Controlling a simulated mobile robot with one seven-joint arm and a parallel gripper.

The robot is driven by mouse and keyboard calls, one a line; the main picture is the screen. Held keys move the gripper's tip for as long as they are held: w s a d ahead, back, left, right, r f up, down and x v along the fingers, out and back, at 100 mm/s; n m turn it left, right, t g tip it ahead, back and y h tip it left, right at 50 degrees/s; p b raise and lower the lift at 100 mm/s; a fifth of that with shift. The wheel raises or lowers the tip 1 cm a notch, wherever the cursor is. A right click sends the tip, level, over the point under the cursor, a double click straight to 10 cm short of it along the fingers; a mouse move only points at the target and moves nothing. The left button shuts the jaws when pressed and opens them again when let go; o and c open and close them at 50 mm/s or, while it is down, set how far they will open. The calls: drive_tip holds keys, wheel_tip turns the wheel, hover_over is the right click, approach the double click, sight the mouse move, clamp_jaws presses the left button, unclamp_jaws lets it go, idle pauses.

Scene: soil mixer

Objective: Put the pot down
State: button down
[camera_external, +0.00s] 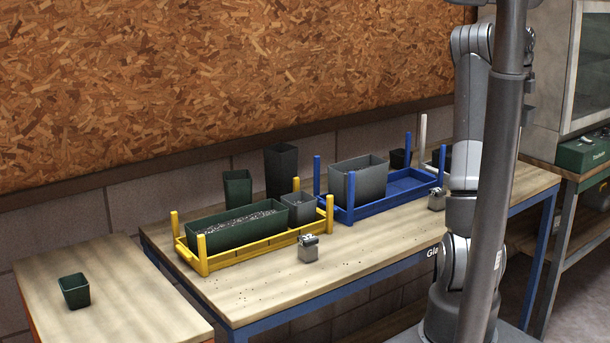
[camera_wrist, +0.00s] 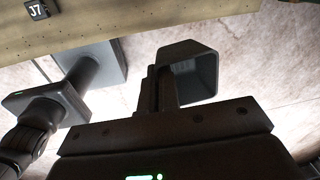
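In the wrist view, my gripper (camera_wrist: 160,92) has its dark fingers close together at the near wall of a small dark grey pot (camera_wrist: 205,76). The pot is to the right of the fingers, tilted in the picture with its opening partly showing. It appears held by its wall, above the pale floor. The contact itself is partly hidden by the fingers. In the outside view, neither my gripper nor this pot can be made out; the column and arm cover part of the right side.
The workbench (camera_external: 280,285) bears a yellow crate (camera_external: 226,259) with a long green planter and small grey pot, and a blue crate (camera_external: 398,205) with a grey planter (camera_external: 357,180). A side table (camera_external: 105,276) at left holds a green pot (camera_external: 74,291). The bench front has bare room.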

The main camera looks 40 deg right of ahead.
drive_tip(key=w+a+n, duration=0.4)
drive_tip(key=w+a, duration=0.5)
drive_tip(key=w, duration=0.3)
drive_tip(key=w+a+n, duration=0.5)
drive_tip(key=w+a, duration=0.5)
drive_tip(key=w, duration=0.3)
drive_tip(key=w+a+n+t+y, duration=0.1)
drive_tip(key=w+a+n, duration=0.4)
drive_tip(key=a, duration=1)
drive_tip(key=w+a+n, duration=0.4)
drive_tip(key=w+a, duration=0.4)
drive_tip(key=a, duration=0.6)
drive_tip(key=n+y, duration=0.1)
drive_tip(key=n, duration=1.1)
hover_over(123, 275)
drive_tip(key=shift+g, duration=0.3)
drive_tip(key=f, duration=1.2)
drive_tip(key=d+f, duration=0.1)
drive_tip(key=f, duration=0.4)
drive_tip(key=shift+s+f, duration=0.15)
drive_tip(key=shift+f, duration=0.25)
drive_tip(key=shift+a+f, duration=0.25)
drive_tip(key=shift+f, duration=1.85)
drive_tip(key=c, duration=2.1)
unclamp_jaws()
drive_tip(key=shift+f, duration=0.15)
